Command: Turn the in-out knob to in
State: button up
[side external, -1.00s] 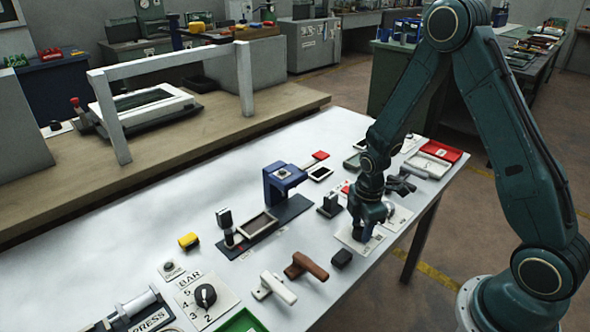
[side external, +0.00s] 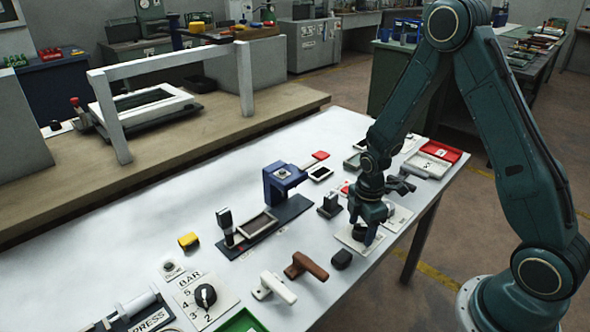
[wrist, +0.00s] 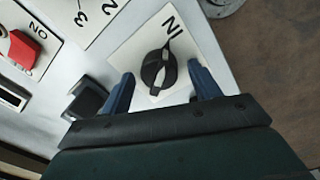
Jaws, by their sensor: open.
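The in-out knob (wrist: 158,72) is black and round with a raised grip bar, on a white plate (wrist: 211,53) marked IN. In the wrist view its bar runs roughly up and down, slightly tilted, with the upper end towards the IN lettering. The OUT lettering is not visible. My gripper (wrist: 161,73) is open, with one blue finger on each side of the knob and visible gaps between. In the side view my gripper (side external: 366,232) is low over the plate (side external: 346,238), and largely hides the knob.
A black block (wrist: 87,98) stands close to the left finger in the wrist view. A red switch (wrist: 22,48) and a numbered plate (wrist: 92,14) lie farther left. In the side view brown (side external: 308,266) and white (side external: 275,287) handles stand nearby.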

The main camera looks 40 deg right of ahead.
jog(key=shift+r, duration=0.2)
notch_tip(320, 180, up, 14)
jog(key=shift+s+f, duration=0.25)
jog(key=shift+s, duration=0.05)
dwell(0.6)
jog(key=shift+a, duration=0.1)
notch_tip(320, 180, up, 11)
jog(key=m+t, duration=0.2)
jog(key=m, duration=0.4)
send_over(362, 230)
jog(key=s+a, duration=0.4)
jog(key=s, duration=0.2)
jog(key=s+a+r+m+t, duration=0.1)
jog(key=s+r+m, duration=0.1)
jog(key=s, duration=0.3)
jog(key=s+a+r+m+t, duration=0.2)
jog(key=s+r+m, duration=0.1)
jog(key=s+m, duration=0.2)
jog(key=shift+s+a+r, duration=0.2)
jog(key=shift+s+a, duration=0.05)
jog(key=shift+s, duration=0.4)
